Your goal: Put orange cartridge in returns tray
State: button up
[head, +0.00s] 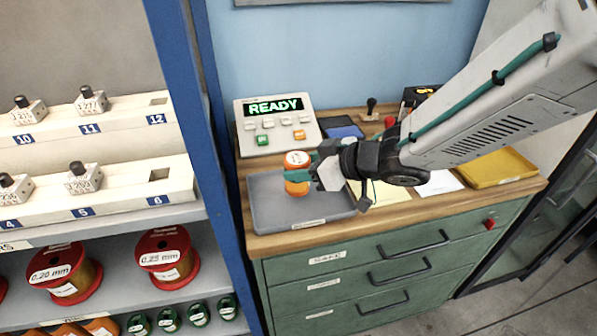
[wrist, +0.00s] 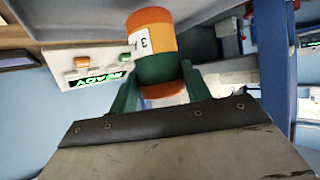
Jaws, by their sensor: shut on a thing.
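In the wrist view, the cartridge (wrist: 148,22) shows orange with a white label and a green band, between my fingers (wrist: 158,85). The tray's front label is too small to read.
A console (head: 278,123) reading READY stands behind the tray. A yellow tray (head: 497,168) lies at the right end of the bench. A blue post (head: 185,100) and a shelf with spools (head: 165,255) stand at the left. A joystick (head: 371,108) is at the back.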

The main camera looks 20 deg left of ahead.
jog(key=shift+f, duration=0.9)
jog(key=shift+f, duration=0.15)
jog(key=o, duration=1.1)
jog(key=shift+d+r, duration=0.15)
jog(key=shift+r, duration=0.05)
jog(key=v, duration=1.1)
jog(key=shift+d, duration=0.4)
jog(key=shift+r, duration=0.1)
